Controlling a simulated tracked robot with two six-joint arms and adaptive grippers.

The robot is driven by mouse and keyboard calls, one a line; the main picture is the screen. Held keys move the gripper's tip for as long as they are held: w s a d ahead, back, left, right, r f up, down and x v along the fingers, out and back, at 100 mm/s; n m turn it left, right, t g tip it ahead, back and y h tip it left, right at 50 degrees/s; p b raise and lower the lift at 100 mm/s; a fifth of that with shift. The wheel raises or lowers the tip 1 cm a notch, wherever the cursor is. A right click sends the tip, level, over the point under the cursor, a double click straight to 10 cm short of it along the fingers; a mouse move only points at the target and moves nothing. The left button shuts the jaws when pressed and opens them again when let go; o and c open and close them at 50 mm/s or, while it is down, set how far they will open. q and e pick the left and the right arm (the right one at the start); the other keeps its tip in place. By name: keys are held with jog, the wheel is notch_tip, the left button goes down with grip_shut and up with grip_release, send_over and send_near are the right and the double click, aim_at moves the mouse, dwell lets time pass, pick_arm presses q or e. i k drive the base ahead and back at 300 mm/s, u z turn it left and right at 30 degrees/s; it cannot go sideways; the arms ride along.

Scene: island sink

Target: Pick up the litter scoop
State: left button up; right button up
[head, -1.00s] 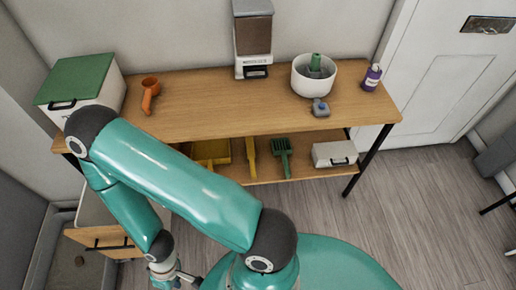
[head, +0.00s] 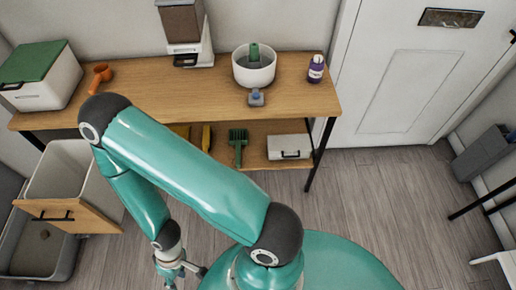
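The litter scoop (head: 238,145) looks to be the green slotted scoop on the lower shelf of the wooden table, with its slotted head up and its handle below. My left arm reaches across the left of the head view. My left gripper (head: 172,276) hangs low at the bottom edge, well below and left of the scoop and apart from it. Its fingertips are cut off or too small to tell open from shut. My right gripper is out of view.
The table (head: 150,85) carries an orange scoop (head: 101,76), a white bowl (head: 243,77), a dispenser (head: 186,30) and a purple bottle (head: 316,68). A white box (head: 289,146) lies right of the green scoop.

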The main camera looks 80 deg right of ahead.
aim_at(238, 137)
jog(key=k, duration=0.7)
jog(key=u, duration=0.25)
jog(key=i, duration=0.2)
jog(key=z, duration=2.5)
jog(key=k, duration=0.35)
jog(key=z, duration=0.5)
jog(key=i, duration=1.6)
jog(key=u, duration=0.3)
